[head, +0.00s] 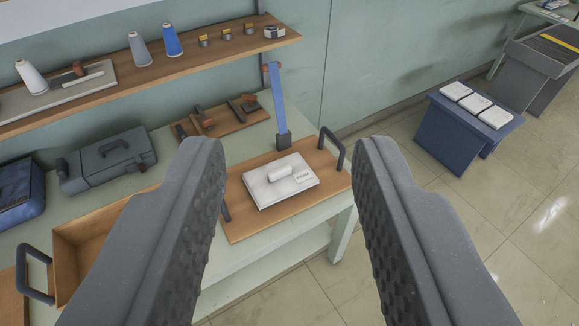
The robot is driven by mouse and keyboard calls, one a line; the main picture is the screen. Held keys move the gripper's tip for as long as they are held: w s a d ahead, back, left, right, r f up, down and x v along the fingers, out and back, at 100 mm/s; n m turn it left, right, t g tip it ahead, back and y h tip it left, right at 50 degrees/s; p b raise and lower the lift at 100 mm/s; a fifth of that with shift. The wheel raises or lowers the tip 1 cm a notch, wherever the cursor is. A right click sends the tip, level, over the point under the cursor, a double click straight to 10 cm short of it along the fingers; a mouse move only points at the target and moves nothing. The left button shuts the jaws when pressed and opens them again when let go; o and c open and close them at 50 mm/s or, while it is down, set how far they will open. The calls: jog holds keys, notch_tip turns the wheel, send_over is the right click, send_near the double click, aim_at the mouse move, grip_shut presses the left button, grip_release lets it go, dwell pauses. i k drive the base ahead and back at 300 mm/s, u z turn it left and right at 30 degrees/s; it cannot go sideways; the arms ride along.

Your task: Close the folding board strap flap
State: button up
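A wooden board (238,225) with dark handles lies on the pale green bench; it appears to be the folding board. A blue strap flap (277,105) stands nearly upright at its back edge, rising from a small dark block (283,142). Its top has a reddish-brown end piece. A folded white duvet (262,194) lies flat on the board, with a small white roll and a label on top. My gripper (289,145) is open and empty. Its two grey padded fingers frame the board and flap from left and right, apart from both.
A wall shelf (215,50) with thread cones runs above the bench. A grey toolbox (107,160), a wooden tray (85,228) and a small tool board (228,120) stand left. A blue stand (465,130) with white pieces is at right. Open floor lies between.

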aim_at(273, 68)
jog(key=i, duration=0.9)
jog(key=u, duration=0.1)
jog(key=k, duration=1.1)
jog(key=z, duration=0.65)
jog(key=i, duration=1.05)
jog(key=u, duration=0.35)
jog(key=i, duration=0.8)
jog(key=u, duration=0.65)
